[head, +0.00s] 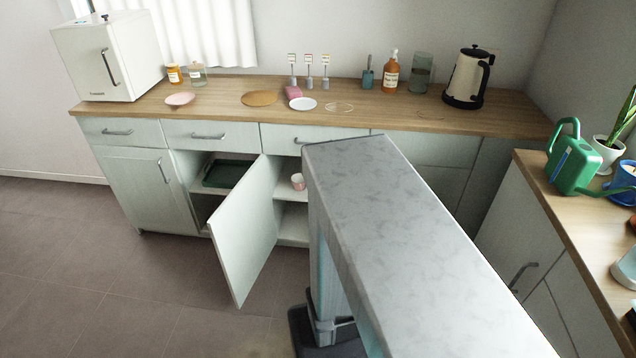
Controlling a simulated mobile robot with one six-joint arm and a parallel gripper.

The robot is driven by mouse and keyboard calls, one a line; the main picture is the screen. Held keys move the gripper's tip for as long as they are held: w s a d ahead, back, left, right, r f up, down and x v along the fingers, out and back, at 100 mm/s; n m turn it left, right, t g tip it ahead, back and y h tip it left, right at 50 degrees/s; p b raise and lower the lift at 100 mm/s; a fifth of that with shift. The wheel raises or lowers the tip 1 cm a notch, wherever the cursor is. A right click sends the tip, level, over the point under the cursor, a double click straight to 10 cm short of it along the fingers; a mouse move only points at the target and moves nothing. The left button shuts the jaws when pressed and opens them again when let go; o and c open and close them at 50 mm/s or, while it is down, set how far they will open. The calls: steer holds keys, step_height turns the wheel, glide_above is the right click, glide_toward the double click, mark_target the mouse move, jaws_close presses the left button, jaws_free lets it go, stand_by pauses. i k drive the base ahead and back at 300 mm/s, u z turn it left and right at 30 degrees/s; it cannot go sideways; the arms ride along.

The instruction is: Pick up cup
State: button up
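A small pinkish-white cup (298,182) stands on a shelf inside the open lower cupboard under the back counter. It is just right of the swung-out white door (245,232). No gripper shows in the head view, so its place relative to the cup cannot be seen. A long grey form in the foreground hides the cupboard to the right of the cup.
A dark green tray (222,181) lies on the shelf left of the open door. The back counter (220,103) holds plates, a bottle (390,72) and a kettle (467,78). A watering can (574,163) stands on the right counter. The floor (95,245) at left is clear.

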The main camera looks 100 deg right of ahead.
mark_target(297, 181)
steer(key=k, duration=1)
steer(key=z, duration=4.35)
steer(key=i, duration=0.1)
steer(key=u, duration=3)
steer(key=i, duration=0.65)
steer(key=z, duration=0.05)
